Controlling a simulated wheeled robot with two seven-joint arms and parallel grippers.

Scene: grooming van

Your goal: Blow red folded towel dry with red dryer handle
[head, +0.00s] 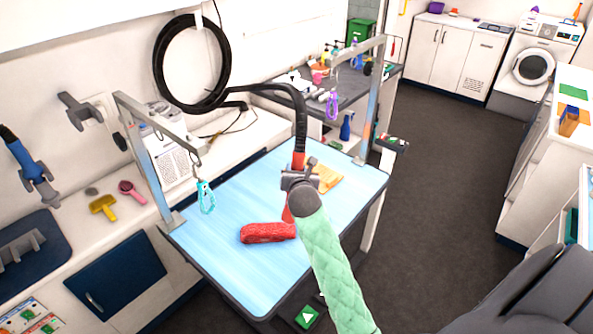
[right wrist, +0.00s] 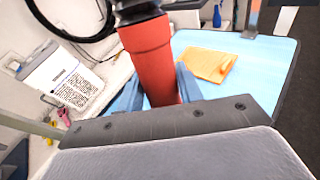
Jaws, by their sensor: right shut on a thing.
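The red folded towel (head: 266,233) lies on the light blue table (head: 232,262), near its front left part. My right gripper (head: 298,178) is shut on the red dryer handle (head: 299,160) and holds it above the table; the handle is also between the fingers in the right wrist view (right wrist: 150,62). A black hose (head: 296,105) runs from the handle's top to a coil on the wall. The lower red end of the handle points down, just right of the towel, partly hidden by my arm. I cannot tell the gap. My left gripper is not in view.
An orange folded towel (head: 327,177) lies on the table behind my right gripper; it shows in the right wrist view (right wrist: 208,64). Dark floor (head: 440,180) is clear at right.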

